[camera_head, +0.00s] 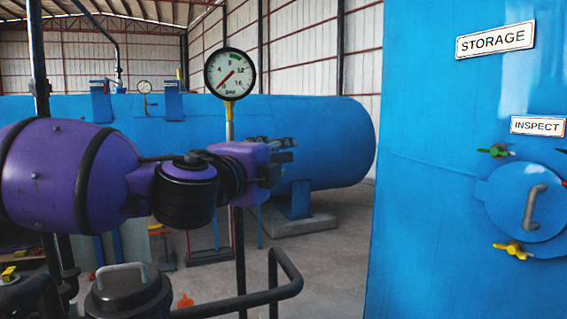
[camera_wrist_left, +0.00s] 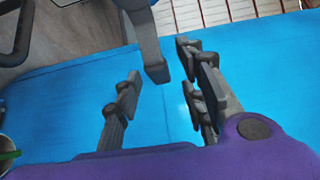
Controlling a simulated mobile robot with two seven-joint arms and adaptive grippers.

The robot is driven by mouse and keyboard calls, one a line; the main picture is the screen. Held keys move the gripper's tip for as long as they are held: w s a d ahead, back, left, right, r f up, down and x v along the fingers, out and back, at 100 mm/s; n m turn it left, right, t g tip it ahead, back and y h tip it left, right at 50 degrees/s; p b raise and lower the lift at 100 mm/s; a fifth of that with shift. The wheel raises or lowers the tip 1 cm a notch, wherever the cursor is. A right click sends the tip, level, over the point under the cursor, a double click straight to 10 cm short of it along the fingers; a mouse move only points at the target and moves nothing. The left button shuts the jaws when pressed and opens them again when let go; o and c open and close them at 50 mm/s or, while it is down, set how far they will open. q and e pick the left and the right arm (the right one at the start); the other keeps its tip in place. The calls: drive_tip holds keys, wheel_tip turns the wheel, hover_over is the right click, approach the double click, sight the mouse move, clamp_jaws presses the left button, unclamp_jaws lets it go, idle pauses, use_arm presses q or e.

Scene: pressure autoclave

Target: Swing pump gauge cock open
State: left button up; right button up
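The pump gauge (camera_head: 230,74) is a round white dial with a red needle, on a yellow neck and an upright stem. The stem passes behind my purple left arm, and I cannot make out the cock in the head view. My left gripper (camera_head: 283,150) is just right of the stem and below the dial. In the left wrist view its dark fingers (camera_wrist_left: 160,98) are spread, with a gap between them. A grey bar (camera_wrist_left: 150,45) reaches down from the top towards this gap, apart from the fingers; I cannot tell whether it is the cock's lever. My right gripper is out of view.
A blue door at right carries STORAGE (camera_head: 495,39) and INSPECT (camera_head: 537,125) plates, a round hatch (camera_head: 522,202), and green (camera_head: 496,151) and yellow (camera_head: 513,249) handles. A blue tank (camera_head: 330,130) lies behind. A black bent pipe (camera_head: 285,262) runs below my arm.

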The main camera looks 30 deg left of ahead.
use_arm(q)
drive_tip(key=w, duration=0.2)
drive_tip(key=shift+w+a+f, duration=0.1)
drive_tip(key=shift+w, duration=0.25)
drive_tip(key=shift+s, duration=0.1)
drive_tip(key=c, duration=0.4)
clamp_jaws()
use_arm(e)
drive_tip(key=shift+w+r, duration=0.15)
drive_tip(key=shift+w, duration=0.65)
